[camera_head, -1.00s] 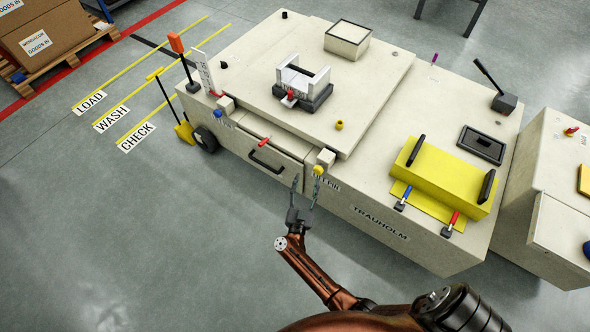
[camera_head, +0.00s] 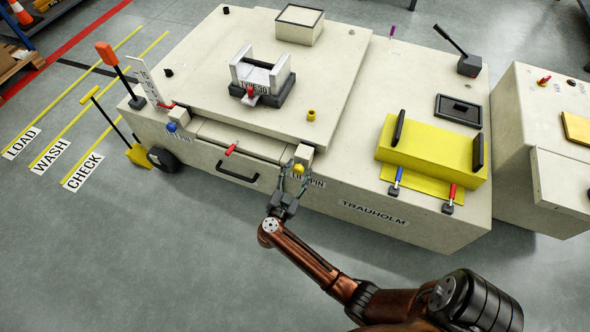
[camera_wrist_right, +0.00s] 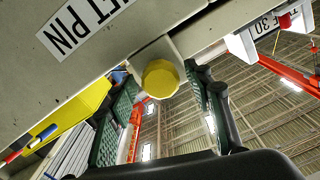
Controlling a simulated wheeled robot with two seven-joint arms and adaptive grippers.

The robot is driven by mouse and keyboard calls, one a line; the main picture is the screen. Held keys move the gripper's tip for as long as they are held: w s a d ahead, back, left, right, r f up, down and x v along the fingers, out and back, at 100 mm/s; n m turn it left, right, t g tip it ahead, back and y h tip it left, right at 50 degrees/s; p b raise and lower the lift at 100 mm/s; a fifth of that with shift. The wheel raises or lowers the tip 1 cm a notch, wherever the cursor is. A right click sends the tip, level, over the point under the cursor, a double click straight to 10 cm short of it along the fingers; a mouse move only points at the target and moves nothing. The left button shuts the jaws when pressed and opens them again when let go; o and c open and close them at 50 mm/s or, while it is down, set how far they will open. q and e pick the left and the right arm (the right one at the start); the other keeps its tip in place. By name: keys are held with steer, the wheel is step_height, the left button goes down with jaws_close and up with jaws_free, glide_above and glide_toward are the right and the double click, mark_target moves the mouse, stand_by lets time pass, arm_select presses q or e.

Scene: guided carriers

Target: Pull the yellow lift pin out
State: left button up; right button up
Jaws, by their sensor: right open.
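The yellow lift pin (camera_head: 299,169) is a small round knob on a beige block at the front edge of the machine, above the "LIFT PIN" label. In the right wrist view the yellow lift pin (camera_wrist_right: 160,78) shows as a round knob in its mount. My right gripper (camera_head: 292,180) is open at the knob, its fingers pointing toward it. In the right wrist view the two green-padded fingers of my right gripper (camera_wrist_right: 165,95) stand on either side of the knob, with a visible gap at least on the right. My left gripper is not in view.
The blue knob (camera_head: 171,127) sits further left on the same front edge. A drawer with a black handle (camera_head: 237,178) and a red lever (camera_head: 231,149) lie between. A yellow block with black handles (camera_head: 430,150) stands on the right. The floor in front is clear.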

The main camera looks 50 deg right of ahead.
steer(key=shift+w+d+r, duration=0.1)
steer(key=shift+d, duration=0.15)
steer(key=shift+c, duration=0.5)
jaws_close()
